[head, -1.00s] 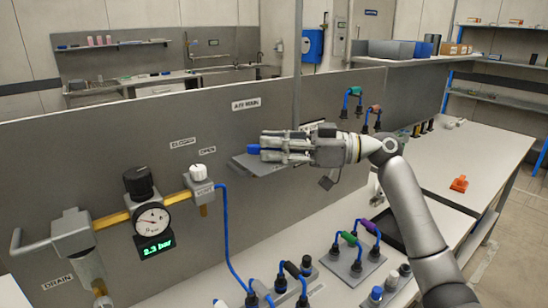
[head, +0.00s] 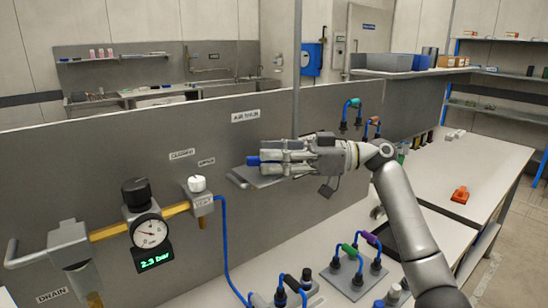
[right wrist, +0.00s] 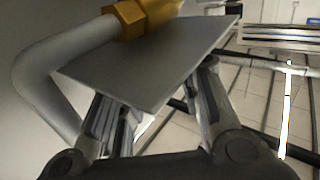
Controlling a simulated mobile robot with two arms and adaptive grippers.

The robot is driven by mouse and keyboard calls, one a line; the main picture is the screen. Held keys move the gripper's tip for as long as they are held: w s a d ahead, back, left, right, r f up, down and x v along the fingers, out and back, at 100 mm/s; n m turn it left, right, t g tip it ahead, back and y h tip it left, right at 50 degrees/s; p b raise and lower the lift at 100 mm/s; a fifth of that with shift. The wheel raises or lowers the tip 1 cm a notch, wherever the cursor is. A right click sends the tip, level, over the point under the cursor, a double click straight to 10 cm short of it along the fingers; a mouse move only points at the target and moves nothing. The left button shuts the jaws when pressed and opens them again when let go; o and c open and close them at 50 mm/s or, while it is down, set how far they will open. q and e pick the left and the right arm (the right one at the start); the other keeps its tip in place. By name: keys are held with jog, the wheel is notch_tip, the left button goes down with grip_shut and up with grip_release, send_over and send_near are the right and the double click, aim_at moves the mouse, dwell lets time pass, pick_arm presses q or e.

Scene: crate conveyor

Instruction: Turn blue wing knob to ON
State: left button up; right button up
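In the head view, a small blue piece (head: 253,161), seemingly part of the blue wing knob, shows at the left end of my right gripper's fingers. It lies just below the AIR MAIN label (head: 245,116) on the grey panel. My right gripper (head: 272,161) points left along the panel, its fingers hiding most of what is there. In the right wrist view, its two fingers (right wrist: 165,115) stand apart, with a grey plate (right wrist: 150,72) across their tips. No blue shows there, so a hold on the knob cannot be judged. My left gripper is out of view.
A white knob (head: 197,183), a gauge (head: 149,231) reading 2.3 bar, and a black knob (head: 135,192) stand left on the panel (head: 95,160). A brass fitting (right wrist: 145,16) and grey pipe (right wrist: 50,75) are close to the fingers. Blue-hosed couplings (head: 349,250) stand on the bench below.

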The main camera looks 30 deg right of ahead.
jog(key=v, duration=1.2)
jog(key=shift+f, duration=0.1)
